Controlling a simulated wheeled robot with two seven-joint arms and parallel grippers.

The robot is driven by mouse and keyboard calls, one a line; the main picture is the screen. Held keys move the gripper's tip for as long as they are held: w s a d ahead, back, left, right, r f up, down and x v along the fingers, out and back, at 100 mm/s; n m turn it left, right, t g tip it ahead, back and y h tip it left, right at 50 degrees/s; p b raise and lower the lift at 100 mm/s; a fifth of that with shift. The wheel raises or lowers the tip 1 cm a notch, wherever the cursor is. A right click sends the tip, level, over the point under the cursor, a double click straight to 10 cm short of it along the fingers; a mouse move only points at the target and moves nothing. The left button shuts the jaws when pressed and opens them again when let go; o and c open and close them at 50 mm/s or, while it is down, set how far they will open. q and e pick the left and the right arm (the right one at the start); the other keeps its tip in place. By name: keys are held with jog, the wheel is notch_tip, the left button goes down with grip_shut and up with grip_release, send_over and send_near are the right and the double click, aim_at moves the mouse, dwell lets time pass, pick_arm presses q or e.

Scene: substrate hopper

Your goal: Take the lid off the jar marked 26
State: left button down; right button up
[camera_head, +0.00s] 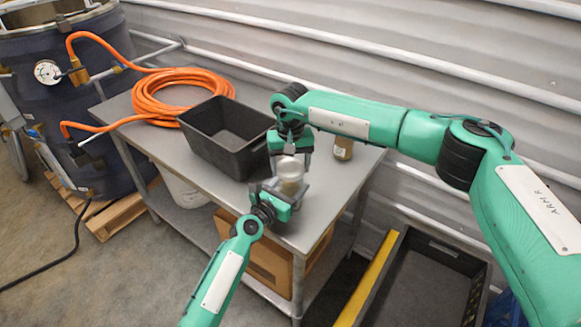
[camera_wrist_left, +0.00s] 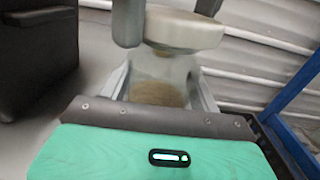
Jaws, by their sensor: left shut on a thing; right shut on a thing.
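A clear jar (camera_head: 290,186) with brownish contents is over the near right part of the metal table. My left gripper (camera_head: 287,193) is shut on its body; the jar also shows between the fingers in the left wrist view (camera_wrist_left: 160,92). A pale round lid (camera_wrist_left: 184,32) is at the jar's top, set off to the right in that view. My right gripper (camera_head: 291,156) comes from above and is shut on the lid. I cannot tell whether a gap separates lid and jar. No number is readable on the jar.
A second, smaller-looking jar (camera_head: 343,148) stands at the table's right back. A black bin (camera_head: 222,150) and a coiled orange hose (camera_head: 152,100) occupy the table (camera_head: 150,142) to the left. A dark crate with a yellow edge (camera_head: 368,280) stands on the floor at right.

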aim_at(291, 167)
jog(key=shift+r, duration=0.15)
jog(key=shift+r, duration=1.9)
pick_arm(q)
jog(key=shift+c, duration=1.3)
grip_release()
